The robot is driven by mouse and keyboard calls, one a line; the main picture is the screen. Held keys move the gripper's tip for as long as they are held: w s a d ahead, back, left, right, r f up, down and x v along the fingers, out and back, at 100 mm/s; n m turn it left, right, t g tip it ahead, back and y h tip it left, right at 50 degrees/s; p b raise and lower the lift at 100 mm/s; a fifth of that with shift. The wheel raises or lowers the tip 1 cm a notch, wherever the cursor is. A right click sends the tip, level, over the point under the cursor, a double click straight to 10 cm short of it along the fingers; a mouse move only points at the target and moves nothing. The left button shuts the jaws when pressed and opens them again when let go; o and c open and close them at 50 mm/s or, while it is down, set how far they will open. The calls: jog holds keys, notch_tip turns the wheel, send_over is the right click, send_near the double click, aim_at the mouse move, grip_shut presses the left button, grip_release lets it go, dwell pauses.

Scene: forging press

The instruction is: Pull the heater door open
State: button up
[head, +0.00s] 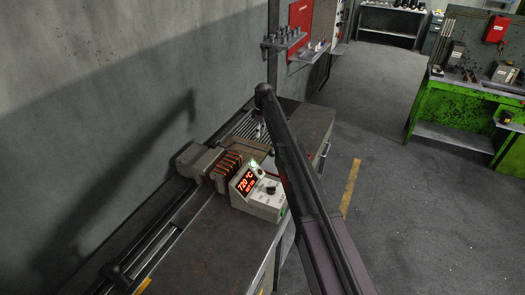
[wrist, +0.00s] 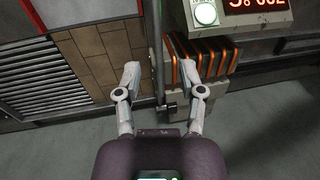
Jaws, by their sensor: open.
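The heater shows as a block with glowing orange coils (head: 228,166) beside a control box in the head view. In the wrist view the coils (wrist: 190,62) lie at the right fingertip. A thin dark upright bar (wrist: 158,45), perhaps the door's edge, runs between my fingers. A small dark block (wrist: 168,108), perhaps its handle, lies at the bar's lower end. I cannot tell for sure which part is the door or whether it is shut. My gripper (wrist: 159,70) is open with nothing clamped, its fingers either side of the bar. In the head view my arm mostly hides it.
The control box (head: 258,192) with a lit 720 °C display stands close to the coils. Brown brick tiles (wrist: 100,55) and a slatted grille (wrist: 40,80) lie left in the wrist view. A wall runs along the bench's left; a green workbench (head: 455,100) stands far right.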

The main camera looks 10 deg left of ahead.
aim_at(259, 149)
jog(key=shift+s+a+f+b, duration=0.1)
jog(key=shift+s+f+b, duration=0.1)
jog(key=shift+f+b, duration=0.9)
jog(key=shift+s+a+f+b, duration=0.1)
jog(key=shift+s+f+b, duration=0.1)
jog(key=shift+f+b, duration=0.9)
jog(key=shift+s+f+b, duration=0.2)
jog(key=shift+f+b, duration=0.75)
jog(key=shift+f, duration=0.3)
grip_shut()
